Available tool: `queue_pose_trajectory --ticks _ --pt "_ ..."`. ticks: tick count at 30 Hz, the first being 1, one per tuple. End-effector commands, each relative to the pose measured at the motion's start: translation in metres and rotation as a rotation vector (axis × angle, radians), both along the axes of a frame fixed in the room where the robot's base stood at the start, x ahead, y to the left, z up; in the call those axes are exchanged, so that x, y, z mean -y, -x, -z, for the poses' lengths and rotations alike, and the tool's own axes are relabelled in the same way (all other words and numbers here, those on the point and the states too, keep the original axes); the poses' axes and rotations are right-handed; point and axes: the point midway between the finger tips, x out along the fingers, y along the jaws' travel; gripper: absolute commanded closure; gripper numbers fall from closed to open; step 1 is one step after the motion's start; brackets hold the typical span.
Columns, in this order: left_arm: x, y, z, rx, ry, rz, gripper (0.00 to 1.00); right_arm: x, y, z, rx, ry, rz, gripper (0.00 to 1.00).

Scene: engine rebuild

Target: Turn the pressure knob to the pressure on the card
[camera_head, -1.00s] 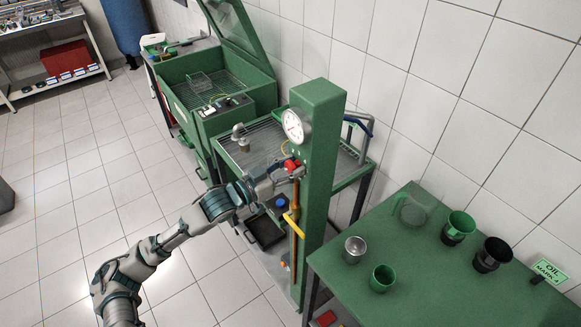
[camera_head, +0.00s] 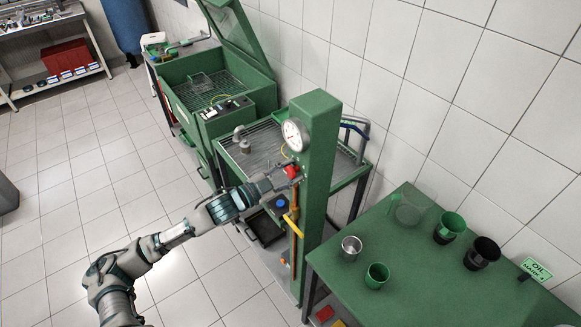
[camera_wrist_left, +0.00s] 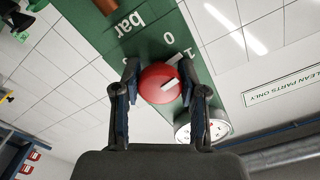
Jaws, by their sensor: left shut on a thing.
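The red pressure knob (camera_head: 292,171) is on the green column (camera_head: 318,150), below the round gauge (camera_head: 294,135). My left gripper (camera_head: 281,177) is shut on the knob. In the left wrist view, the knob (camera_wrist_left: 160,83) sits between the two fingers of the gripper (camera_wrist_left: 160,90). A white mark on the knob slants toward the upper right. Upside-down printing "bar", "0" and "1" shows on the panel (camera_wrist_left: 150,40) beside it. The gauge (camera_wrist_left: 200,130) is partly cut by a finger; its reading is too small to tell. No pressure card is legible. My right gripper is out of view.
A yellow handle (camera_head: 292,226) and a blue knob (camera_head: 281,203) lie below the red knob. A green table (camera_head: 400,290) at the right holds several cups and an oil label card (camera_head: 536,269). A green wash cabinet (camera_head: 240,110) stands behind.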

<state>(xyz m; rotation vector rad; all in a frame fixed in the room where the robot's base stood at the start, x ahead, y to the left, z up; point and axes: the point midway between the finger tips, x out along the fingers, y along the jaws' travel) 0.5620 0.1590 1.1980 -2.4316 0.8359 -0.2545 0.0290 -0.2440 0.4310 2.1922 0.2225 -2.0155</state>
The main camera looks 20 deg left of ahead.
Motion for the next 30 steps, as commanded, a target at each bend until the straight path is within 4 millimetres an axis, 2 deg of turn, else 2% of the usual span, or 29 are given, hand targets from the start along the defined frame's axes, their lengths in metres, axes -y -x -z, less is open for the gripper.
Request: queue_pose_trajectory --ticks 3,15,30 --pt "0.000 0.000 0.003 0.052 -0.090 0.000 0.93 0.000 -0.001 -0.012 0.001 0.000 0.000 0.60" --pt "-0.001 0.000 0.004 0.285 -0.390 0.002 0.93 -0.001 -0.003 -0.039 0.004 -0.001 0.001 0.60" --pt "-0.001 0.000 0.005 0.520 -0.689 0.004 0.93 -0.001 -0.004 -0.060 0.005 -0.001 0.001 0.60"
